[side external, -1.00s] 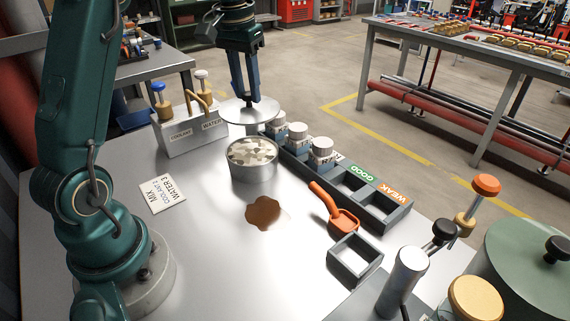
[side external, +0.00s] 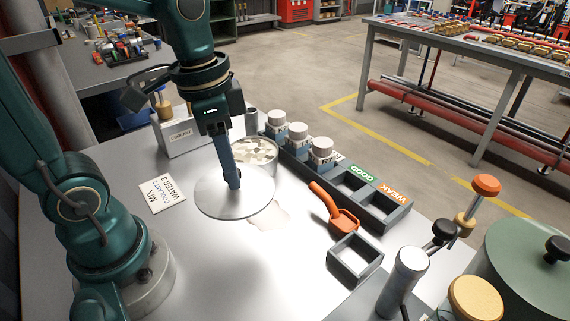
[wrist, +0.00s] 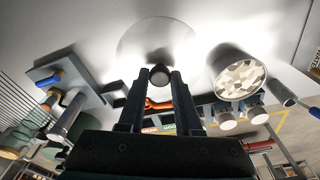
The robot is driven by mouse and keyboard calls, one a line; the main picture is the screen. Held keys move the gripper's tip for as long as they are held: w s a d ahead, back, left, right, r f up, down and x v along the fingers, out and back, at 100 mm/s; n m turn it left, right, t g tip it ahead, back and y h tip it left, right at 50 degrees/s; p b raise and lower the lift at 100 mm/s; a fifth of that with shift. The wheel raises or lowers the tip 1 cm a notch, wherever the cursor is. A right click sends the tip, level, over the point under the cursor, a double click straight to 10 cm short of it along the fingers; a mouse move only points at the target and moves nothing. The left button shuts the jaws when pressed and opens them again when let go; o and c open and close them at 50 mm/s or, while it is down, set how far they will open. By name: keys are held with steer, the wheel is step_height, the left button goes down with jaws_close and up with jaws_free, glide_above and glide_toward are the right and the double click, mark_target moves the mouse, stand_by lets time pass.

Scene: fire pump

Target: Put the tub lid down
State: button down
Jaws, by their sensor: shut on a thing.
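My gripper (side external: 232,181) is shut on the dark knob of the round silver tub lid (side external: 208,198). The lid is held roughly level over the bench, in front of the open tub (side external: 262,150), and hides part of the tub's side. I cannot tell whether the lid touches the bench. The tub holds mottled pale and grey contents. In the wrist view the fingers (wrist: 158,80) close around the knob, the lid (wrist: 150,35) lies beyond it, and the tub (wrist: 238,75) is to the right.
A pale spill patch (side external: 274,217) lies beside the lid. An orange scoop (side external: 338,213), a sectioned tray (side external: 384,215) with white-capped bottles, and a square frame (side external: 354,262) stand to the right. A mix card (side external: 162,194) lies left. The front bench area is clear.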

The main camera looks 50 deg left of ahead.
steer(key=d+f, duration=0.2)
steer(key=d, duration=0.1)
steer(key=s+d+f, duration=0.1)
steer(key=d+f, duration=0.1)
steer(key=d, duration=0.2)
steer(key=s+d+f, duration=0.1)
steer(key=d+f, duration=0.2)
steer(key=d, duration=0.1)
steer(key=shift+d, duration=0.2)
steer(key=shift+f, duration=1.95)
steer(key=shift+f, duration=0.15)
steer(key=c, duration=0.6)
jaws_free()
